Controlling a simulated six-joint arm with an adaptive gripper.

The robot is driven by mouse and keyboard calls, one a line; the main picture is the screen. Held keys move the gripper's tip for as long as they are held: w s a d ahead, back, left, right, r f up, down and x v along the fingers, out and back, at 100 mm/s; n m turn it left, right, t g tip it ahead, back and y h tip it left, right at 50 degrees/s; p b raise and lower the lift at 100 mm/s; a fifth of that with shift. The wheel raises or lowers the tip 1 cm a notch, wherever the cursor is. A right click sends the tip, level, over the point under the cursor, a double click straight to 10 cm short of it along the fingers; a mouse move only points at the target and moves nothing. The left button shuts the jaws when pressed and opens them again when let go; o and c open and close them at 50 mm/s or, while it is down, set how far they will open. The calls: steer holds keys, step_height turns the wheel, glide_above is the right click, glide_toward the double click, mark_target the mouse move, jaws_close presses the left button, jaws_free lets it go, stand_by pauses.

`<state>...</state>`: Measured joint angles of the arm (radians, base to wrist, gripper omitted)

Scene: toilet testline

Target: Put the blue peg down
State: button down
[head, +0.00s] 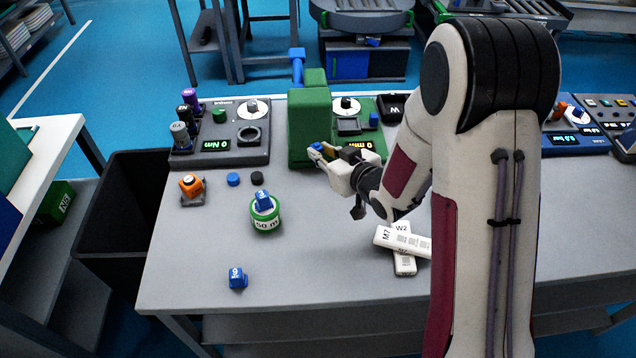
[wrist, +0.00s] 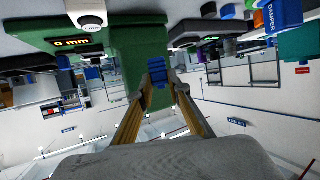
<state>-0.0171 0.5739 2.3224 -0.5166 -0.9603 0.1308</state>
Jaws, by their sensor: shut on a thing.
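I cannot tell whether the peg touches the green block.
A blue block (head: 237,278) lies near the table's front left. Another blue piece sits on a green roll (head: 266,221). An orange button unit (head: 192,187) stands at left, and white labelled bars (head: 400,240) lie crossed at centre. The table's front middle is clear.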

steer(key=shift+w+f+m+t+h, duration=0.1)
steer(key=shift+w+m+t+h, duration=0.2)
steer(key=shift+m, duration=0.1)
steer(key=shift+d, duration=0.1)
steer(key=shift+f, duration=0.1)
steer(key=shift+f, duration=2.8)
steer(key=shift+f, duration=0.1)
steer(key=shift+f, duration=2)
steer(key=shift+f, duration=0.15)
steer(key=c, duration=1.9)
jaws_free()
